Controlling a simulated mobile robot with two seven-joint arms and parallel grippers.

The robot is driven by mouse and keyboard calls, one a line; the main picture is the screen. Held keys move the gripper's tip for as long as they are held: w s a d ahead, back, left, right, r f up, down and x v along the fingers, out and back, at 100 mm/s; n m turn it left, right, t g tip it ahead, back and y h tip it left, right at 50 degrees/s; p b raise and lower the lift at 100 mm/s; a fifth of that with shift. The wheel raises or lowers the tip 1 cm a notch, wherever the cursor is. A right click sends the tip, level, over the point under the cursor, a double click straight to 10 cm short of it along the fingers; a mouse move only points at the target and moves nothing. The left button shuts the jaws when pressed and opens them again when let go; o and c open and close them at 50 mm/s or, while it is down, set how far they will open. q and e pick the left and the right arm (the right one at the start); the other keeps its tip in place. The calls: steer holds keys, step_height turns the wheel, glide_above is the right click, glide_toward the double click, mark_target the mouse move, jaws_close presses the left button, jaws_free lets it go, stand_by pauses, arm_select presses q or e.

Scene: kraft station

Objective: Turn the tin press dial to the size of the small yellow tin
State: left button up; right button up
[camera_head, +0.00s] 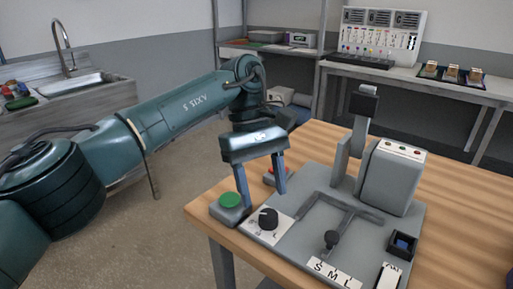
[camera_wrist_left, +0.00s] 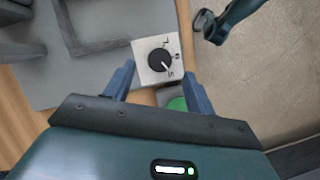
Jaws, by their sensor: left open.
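The tin press (camera_head: 385,215) stands on the wooden table. Its black dial (camera_head: 268,218) sits on a white plate at the press's left corner. In the wrist view the dial (camera_wrist_left: 159,61) shows the letters L, M and S, and its white mark appears to point toward S. My left gripper (camera_head: 262,198) is open and empty, above and just behind the dial. In the wrist view its fingertips (camera_wrist_left: 158,74) lie either side of the dial, apart from it. No small yellow tin can be made out.
A green button (camera_head: 230,200) is left of the dial, and a red button (camera_head: 270,179) shows behind the gripper. A lever knob (camera_head: 332,239) stands in a slot, with an S M L label (camera_head: 333,273) in front. A white switch (camera_head: 390,276) is at the front right.

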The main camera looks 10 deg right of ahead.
arm_select(q)
steer(key=d+p+v, duration=0.1)
steer(key=p+v, duration=0.4)
steer(key=v, duration=0.3)
steer(key=shift+a+r+p, duration=0.35)
steer(key=shift+a+r, duration=0.1)
steer(key=shift+a, duration=0.05)
arm_select(e)
steer(key=shift+w+a+r+n+g, duration=0.3)
steer(key=shift+w+a+r+g, duration=0.1)
steer(key=shift+a+g, duration=0.25)
arm_select(q)
steer(key=shift+w, duration=0.1)
arm_select(e)
steer(key=shift+s+f, duration=0.1)
